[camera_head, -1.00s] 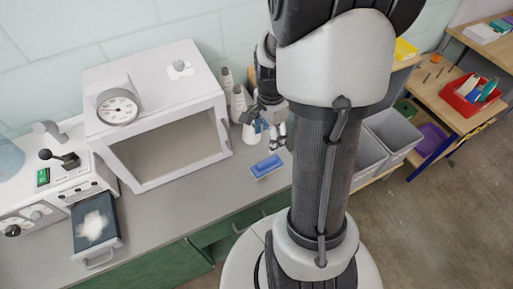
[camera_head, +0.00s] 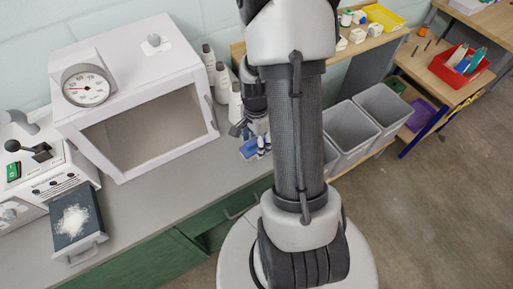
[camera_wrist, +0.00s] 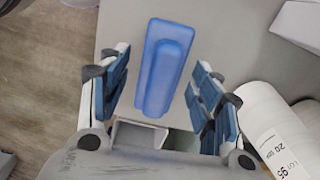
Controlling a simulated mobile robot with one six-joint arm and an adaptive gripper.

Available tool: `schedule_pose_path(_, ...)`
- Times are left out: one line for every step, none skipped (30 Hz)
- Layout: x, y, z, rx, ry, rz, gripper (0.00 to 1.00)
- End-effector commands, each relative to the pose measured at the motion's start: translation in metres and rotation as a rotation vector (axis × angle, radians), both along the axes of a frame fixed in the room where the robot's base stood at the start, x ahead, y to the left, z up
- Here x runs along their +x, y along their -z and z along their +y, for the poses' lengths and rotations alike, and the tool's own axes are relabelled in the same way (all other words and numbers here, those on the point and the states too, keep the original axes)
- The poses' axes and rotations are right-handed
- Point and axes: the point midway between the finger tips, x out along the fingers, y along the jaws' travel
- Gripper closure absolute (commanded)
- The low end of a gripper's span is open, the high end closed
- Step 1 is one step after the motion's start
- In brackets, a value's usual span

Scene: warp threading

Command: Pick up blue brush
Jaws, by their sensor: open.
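The blue brush (camera_wrist: 163,68) lies on the grey bench top and fills the middle of the wrist view. My gripper (camera_wrist: 158,75) is open, with one blue-padded finger on each side of the brush and visible gaps between. I cannot tell whether the fingertips are down at the brush's height. In the head view the brush (camera_head: 249,149) is partly hidden behind my gripper (camera_head: 253,133) and arm.
A white bottle (camera_wrist: 272,125) with a label stands close to my right finger in the wrist view. A white oven-like cabinet (camera_head: 150,125) with a dial stands left of the brush. Grey bins (camera_head: 350,130) stand right of my arm.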

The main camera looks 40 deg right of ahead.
Motion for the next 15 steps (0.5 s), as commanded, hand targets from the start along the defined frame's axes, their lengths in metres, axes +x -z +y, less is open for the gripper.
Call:
schedule_pose_path(0.0001, 0.0077, -0.0001, 0.0, 0.0, 0.0, 0.42)
schedule_pose_path(0.0003, 0.0092, -0.0002, 0.0, 0.0, -0.001, 0.42)
schedule_pose_path(0.0004, 0.0099, -0.0003, -0.001, 0.0, -0.001, 0.42)
schedule_pose_path(0.0005, 0.0096, -0.0004, -0.001, 0.0, -0.002, 0.42)
schedule_pose_path(0.0006, 0.0091, -0.0004, -0.001, 0.0, -0.002, 0.42)
schedule_pose_path(0.0006, 0.0085, -0.0004, -0.001, 0.0, -0.002, 0.42)
schedule_pose_path(0.0006, 0.0083, -0.0004, -0.001, 0.0, -0.002, 0.42)
schedule_pose_path(0.0006, 0.0082, -0.0004, -0.001, 0.0, -0.002, 0.42)
schedule_pose_path(0.0006, 0.0081, -0.0004, -0.001, 0.0, -0.002, 0.43)
schedule_pose_path(0.0006, 0.0081, -0.0004, -0.001, 0.0, -0.002, 0.45)
schedule_pose_path(0.0006, 0.0081, -0.0004, -0.001, 0.0, -0.002, 0.47)
schedule_pose_path(0.0005, 0.0081, -0.0004, -0.001, 0.0, -0.002, 0.5)
schedule_pose_path(0.0005, 0.0081, -0.0004, -0.001, 0.0, -0.002, 0.52)
schedule_pose_path(0.0005, 0.0081, -0.0003, -0.001, 0.0, -0.002, 0.54)
schedule_pose_path(0.0005, 0.0081, -0.0003, -0.001, 0.0, -0.002, 0.56)
